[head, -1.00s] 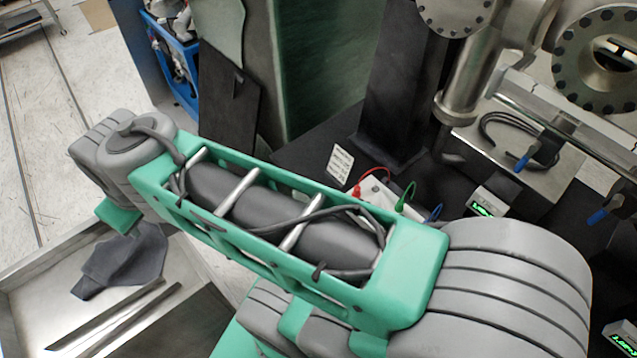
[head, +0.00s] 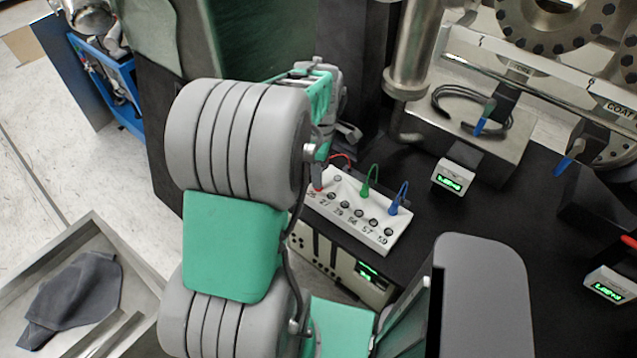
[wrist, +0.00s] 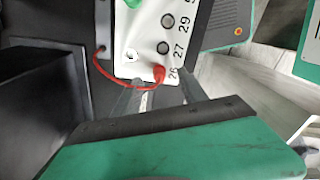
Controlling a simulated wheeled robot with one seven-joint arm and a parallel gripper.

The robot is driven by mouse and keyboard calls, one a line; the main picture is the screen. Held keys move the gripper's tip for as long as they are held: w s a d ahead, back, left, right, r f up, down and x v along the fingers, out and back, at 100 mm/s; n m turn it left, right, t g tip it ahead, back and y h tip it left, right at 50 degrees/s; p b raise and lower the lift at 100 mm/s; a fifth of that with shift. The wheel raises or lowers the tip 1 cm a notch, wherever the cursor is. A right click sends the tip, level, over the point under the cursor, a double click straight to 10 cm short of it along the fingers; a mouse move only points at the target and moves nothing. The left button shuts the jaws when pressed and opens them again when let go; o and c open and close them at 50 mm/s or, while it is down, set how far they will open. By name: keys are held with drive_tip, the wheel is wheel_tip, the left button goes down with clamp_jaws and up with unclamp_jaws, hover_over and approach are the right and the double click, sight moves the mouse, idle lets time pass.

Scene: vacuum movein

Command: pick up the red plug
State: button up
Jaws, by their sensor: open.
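The red plug (head: 318,184) sits at the left end of a white numbered socket panel (head: 382,243), partly beside my arm in the head view. In the wrist view the red plug (wrist: 158,73) stands by the number 26, with a red cable looping left from it. My gripper (wrist: 158,91) is open, its two dark fingers reaching toward the panel on either side of the plug's line. The plug looks just beyond the fingertips; contact cannot be told. In the head view my arm hides most of the gripper.
A green plug (head: 368,183) and a blue plug (head: 399,200) stand in the same panel. A small box with a green display (head: 453,177) is to the right. Metal pipework (head: 408,60) rises behind. A grey cloth (head: 70,297) lies in a tray at left.

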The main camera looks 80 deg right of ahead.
drive_tip(key=f, duration=0.1)
drive_tip(key=f+p, duration=0.1)
drive_tip(key=f, duration=0.2)
drive_tip(key=shift+w+d+f, duration=0.15)
drive_tip(key=shift+w+f, duration=0.15)
drive_tip(key=shift+f, duration=0.05)
clamp_jaws()
